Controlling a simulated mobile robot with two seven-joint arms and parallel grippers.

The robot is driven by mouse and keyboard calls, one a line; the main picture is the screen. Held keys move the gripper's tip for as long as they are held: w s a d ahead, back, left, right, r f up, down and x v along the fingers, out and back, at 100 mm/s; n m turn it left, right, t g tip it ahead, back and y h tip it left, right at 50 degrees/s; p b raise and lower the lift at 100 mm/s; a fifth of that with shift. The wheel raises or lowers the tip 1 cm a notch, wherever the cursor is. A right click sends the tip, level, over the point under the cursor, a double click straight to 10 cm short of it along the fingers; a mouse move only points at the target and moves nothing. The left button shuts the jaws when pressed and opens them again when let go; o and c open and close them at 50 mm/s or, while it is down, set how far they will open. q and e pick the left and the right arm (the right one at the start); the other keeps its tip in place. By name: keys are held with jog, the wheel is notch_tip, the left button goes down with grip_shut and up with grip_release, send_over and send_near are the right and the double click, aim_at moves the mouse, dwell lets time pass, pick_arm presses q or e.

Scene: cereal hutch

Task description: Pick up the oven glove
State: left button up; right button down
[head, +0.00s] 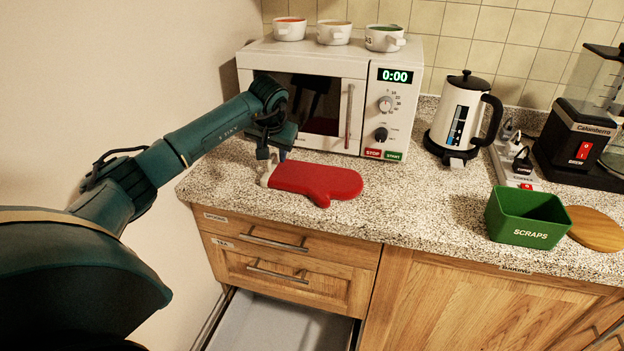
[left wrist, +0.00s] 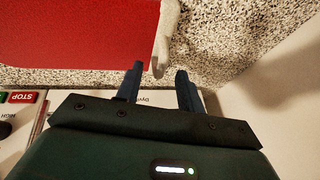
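The red oven glove (head: 317,181) lies flat on the speckled counter in front of the microwave, with its pale cuff (head: 267,174) at the left end. My left gripper (head: 273,156) is at the cuff end, pointing down. In the left wrist view my left gripper (left wrist: 159,76) has its two fingers apart. The pale cuff (left wrist: 166,38) reaches down between the fingertips, with a gap visible on the right side; contact on the left side cannot be told. The red body of the glove (left wrist: 75,32) fills the upper left there. My right gripper is not in view.
The white microwave (head: 335,68) stands close behind the glove, with three cups on top. A kettle (head: 462,118), a green scraps bin (head: 527,217) and a coffee machine (head: 582,135) are to the right. A lower drawer (head: 280,325) is open below. Counter right of the glove is clear.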

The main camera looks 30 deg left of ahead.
pick_arm(q)
grip_shut()
dwell(0.3)
dwell(0.4)
